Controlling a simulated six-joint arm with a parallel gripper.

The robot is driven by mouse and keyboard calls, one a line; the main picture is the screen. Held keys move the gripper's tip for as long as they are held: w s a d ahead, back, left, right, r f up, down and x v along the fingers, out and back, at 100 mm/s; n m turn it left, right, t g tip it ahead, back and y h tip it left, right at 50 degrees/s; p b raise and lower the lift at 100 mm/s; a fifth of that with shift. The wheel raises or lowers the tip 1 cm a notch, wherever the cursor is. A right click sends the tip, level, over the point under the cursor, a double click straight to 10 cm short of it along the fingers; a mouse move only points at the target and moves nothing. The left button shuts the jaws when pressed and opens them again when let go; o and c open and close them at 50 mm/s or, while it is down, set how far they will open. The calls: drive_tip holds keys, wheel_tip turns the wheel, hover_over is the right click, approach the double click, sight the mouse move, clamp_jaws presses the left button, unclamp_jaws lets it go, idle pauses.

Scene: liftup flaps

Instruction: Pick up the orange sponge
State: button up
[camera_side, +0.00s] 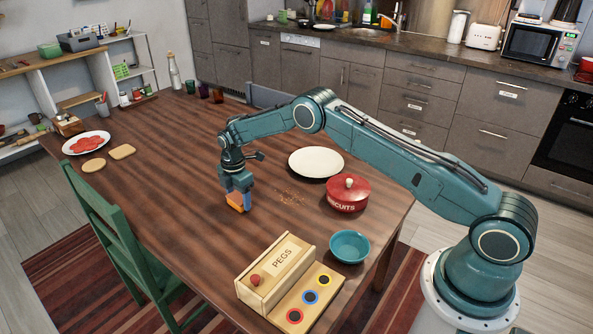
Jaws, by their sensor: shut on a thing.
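The orange sponge (235,199) is on the wooden table (185,160) near its middle, directly under my gripper (237,195). My gripper points down and is shut on the orange sponge, with the jaws partly covering it. The sponge is at or very near the table top; I cannot tell whether it touches.
A white plate (316,161), a red biscuit tin (347,193) and a teal bowl (349,246) stand to the right. Crumbs (291,198) lie beside the gripper. A wooden pegs box (275,270) is in front. The table's left middle is clear. A green chair (115,235) stands at the left edge.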

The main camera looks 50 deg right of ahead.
sight(238, 197)
wheel_tip(238, 197, up, 20)
idle(0.7)
idle(0.4)
drive_tip(key=shift+o, duration=1.1)
drive_tip(key=shift+c, duration=0.6)
drive_tip(key=s+d+f, duration=0.3)
drive_tip(key=d+f, duration=0.8)
drive_tip(key=f, duration=0.1)
drive_tip(key=shift+s+d, duration=0.25)
drive_tip(key=shift+d, duration=0.05)
